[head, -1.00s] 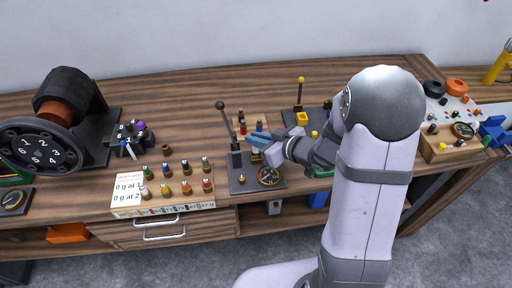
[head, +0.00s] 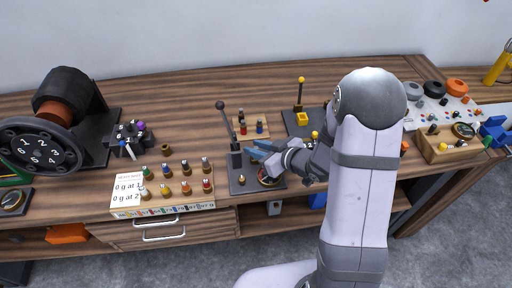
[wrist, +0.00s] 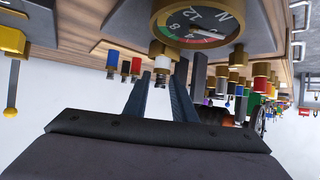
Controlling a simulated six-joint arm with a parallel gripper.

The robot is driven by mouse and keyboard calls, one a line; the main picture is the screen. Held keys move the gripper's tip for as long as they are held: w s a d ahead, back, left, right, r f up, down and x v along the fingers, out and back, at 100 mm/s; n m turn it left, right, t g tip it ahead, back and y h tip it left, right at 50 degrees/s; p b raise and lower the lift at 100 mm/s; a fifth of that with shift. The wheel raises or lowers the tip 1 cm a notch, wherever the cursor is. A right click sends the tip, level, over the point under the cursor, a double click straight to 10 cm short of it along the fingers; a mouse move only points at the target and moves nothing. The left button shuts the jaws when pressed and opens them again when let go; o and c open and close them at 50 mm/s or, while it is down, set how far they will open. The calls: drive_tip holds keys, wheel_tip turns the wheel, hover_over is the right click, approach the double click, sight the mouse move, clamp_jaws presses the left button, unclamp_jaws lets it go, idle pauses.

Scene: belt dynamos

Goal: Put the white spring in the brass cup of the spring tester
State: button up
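My gripper (head: 258,148) is over the spring tester (head: 244,187), near its lever post. In the wrist view, which is upside down, the fingers (wrist: 161,82) stand a narrow gap apart, with the white spring (wrist: 162,62) between their tips. A brass ring, apparently the brass cup (wrist: 163,48), is at the spring's lower end. I cannot tell whether the spring is seated in it or just at its mouth. The tester's dial (wrist: 197,22) is close beside it. In the head view the gripper hides the spring and cup.
The tester's lever (head: 227,122) rises left of my gripper. A small wooden rack (head: 250,134) with coloured pieces is behind. A white-fronted rack of coloured springs (head: 165,210) stands to the left, with a dynamo (head: 68,110) beyond. A yellow-topped device (head: 300,100) is behind right.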

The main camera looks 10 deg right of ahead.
drive_tip(key=shift+r, duration=0.1)
drive_tip(key=shift+r, duration=0.15)
drive_tip(key=p+v, duration=0.1)
drive_tip(key=v, duration=0.9)
drive_tip(key=shift+a, duration=0.1)
drive_tip(key=p+v, duration=0.2)
drive_tip(key=p, duration=0.1)
drive_tip(key=shift+s+p, duration=0.1)
drive_tip(key=shift+p, duration=0.2)
